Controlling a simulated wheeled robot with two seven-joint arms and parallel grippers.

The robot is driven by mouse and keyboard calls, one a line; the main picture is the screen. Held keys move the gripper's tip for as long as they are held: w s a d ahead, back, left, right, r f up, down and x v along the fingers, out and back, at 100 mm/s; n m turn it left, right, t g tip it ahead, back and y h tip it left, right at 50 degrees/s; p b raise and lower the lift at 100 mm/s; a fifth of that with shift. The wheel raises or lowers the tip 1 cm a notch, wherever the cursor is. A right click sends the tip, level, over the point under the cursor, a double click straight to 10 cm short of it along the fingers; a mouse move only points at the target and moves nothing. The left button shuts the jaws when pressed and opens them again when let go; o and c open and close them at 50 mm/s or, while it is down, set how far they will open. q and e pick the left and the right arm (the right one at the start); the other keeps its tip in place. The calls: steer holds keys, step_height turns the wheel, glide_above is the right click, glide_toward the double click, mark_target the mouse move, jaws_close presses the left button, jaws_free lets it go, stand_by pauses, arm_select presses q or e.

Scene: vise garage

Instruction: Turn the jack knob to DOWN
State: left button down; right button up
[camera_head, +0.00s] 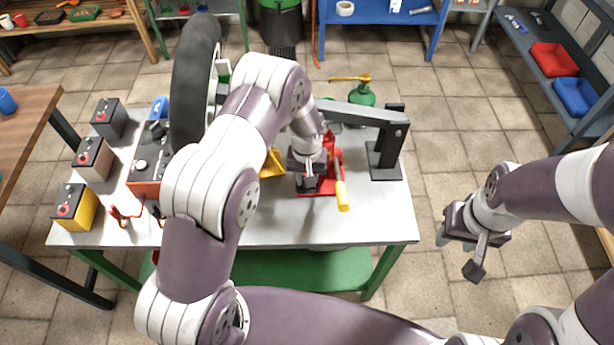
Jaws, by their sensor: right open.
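A red jack (336,160) with a yellow handle (342,195) stands on the grey workbench (290,228). My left gripper (311,185) is over the jack's left part and hides much of it. I cannot make out the knob or which way it points. Whether the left gripper touches the jack, or is open or shut, is unclear. My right gripper (458,254) is open and empty, off the bench's right end, well apart from the jack.
A dark grey angled arm on a post (385,150) stands right of the jack. A green can (362,95) is behind it. A tire (194,85), an orange box (146,172) and several batteries (93,158) are on the left. The bench's front right is clear.

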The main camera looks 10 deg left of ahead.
arm_select(q)
steer(key=m, duration=1.1)
steer(key=shift+m, duration=0.4)
stand_by(0.4)
steer(key=c, duration=0.9)
jaws_free()
steer(key=shift+o, duration=0.2)
step_height(320, 180, up, 13)
steer(key=shift+b, duration=0.35)
